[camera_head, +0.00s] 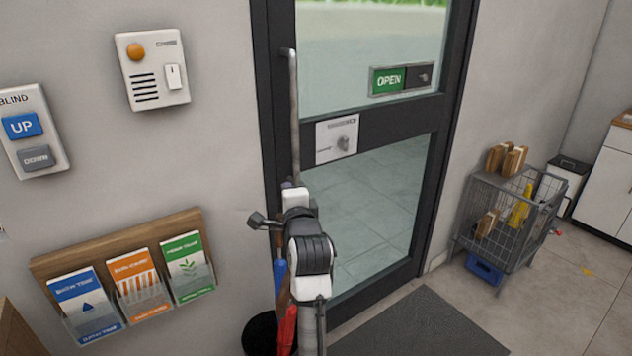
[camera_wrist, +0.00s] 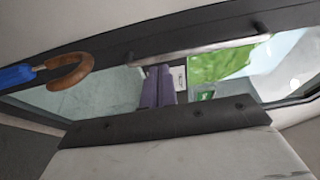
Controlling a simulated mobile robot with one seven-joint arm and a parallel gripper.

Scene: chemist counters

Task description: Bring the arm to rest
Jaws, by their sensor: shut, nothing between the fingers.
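My gripper (camera_head: 289,185) is in front of the glass door's left frame in the head view, close to the lower end of the long grey door handle (camera_head: 294,110). I cannot tell whether it touches the handle. In the wrist view its two purple-grey fingers (camera_wrist: 159,88) are together with nothing between them. My arm (camera_head: 310,255) rises from the bottom middle of the head view and is extended toward the door. The handle also shows as a pale bar in the wrist view (camera_wrist: 205,46).
A dark stand (camera_head: 260,336) with blue and red umbrellas (camera_head: 287,330) is beside my arm; a wooden hooked handle (camera_wrist: 72,74) is at left in the wrist view. A leaflet rack (camera_head: 120,250) hangs left. A wire cart (camera_head: 505,220) stands right.

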